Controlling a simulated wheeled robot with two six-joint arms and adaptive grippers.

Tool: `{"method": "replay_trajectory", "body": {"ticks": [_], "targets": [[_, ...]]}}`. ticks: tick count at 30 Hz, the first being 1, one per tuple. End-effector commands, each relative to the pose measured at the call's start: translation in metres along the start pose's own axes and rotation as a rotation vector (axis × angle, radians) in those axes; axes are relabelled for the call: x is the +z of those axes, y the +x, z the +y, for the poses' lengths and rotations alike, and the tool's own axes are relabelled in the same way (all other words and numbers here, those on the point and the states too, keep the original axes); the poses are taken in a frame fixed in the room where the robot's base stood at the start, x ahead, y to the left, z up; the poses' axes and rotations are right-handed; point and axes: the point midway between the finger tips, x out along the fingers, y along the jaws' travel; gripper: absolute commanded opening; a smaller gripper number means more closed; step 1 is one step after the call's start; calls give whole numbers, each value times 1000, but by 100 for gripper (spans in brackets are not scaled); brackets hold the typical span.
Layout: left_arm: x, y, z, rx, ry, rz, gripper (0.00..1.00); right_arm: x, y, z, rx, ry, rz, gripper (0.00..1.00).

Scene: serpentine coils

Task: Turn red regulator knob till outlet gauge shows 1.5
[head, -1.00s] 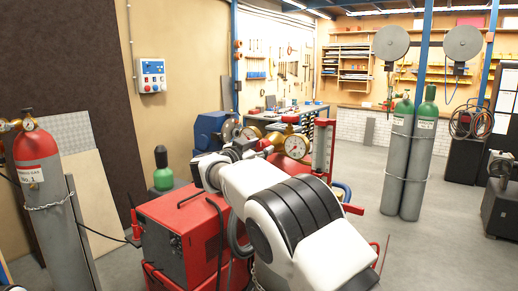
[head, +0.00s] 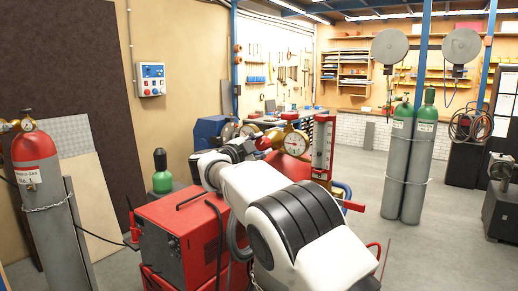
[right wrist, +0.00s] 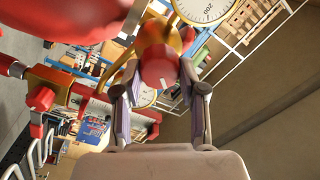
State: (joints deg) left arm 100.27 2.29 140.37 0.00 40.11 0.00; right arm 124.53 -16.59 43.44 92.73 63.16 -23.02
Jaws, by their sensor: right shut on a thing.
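The red regulator knob (right wrist: 160,68) sits between the two fingers of my right gripper (right wrist: 158,76) in the right wrist view. The fingers are shut on its sides. The knob is on a brass regulator body (right wrist: 160,35). In the head view the knob (head: 263,143) shows just beyond my right gripper (head: 249,143). A white round gauge (head: 296,143) faces the head camera, its reading too small to tell. In the right wrist view one gauge (right wrist: 205,8) is cut off at the top; another (right wrist: 147,97) is partly hidden behind the knob and fingers. My left gripper is out of view.
A red-framed flowmeter tube (head: 322,140) stands right beside the gauge. A red welding machine (head: 180,235) is below my right arm. A red-topped cylinder (head: 38,160) stands at left, two green-topped cylinders (head: 400,150) at right.

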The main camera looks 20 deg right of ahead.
Motion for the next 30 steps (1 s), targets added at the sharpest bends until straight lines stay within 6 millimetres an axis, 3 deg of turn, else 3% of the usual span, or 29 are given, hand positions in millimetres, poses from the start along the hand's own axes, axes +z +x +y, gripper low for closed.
{"method": "replay_trajectory", "body": {"ticks": [20, 21, 23, 30], "targets": [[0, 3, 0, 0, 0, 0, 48, -4, 1, -6, -10, 89, 5, 6], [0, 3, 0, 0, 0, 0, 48, -4, 1, -6, -10, 89, 5, 48], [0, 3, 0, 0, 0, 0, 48, -4, 1, -5, -10, 89, 5, 67], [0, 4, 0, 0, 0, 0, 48, -2, 0, -3, -6, 86, 4, 67]]}}
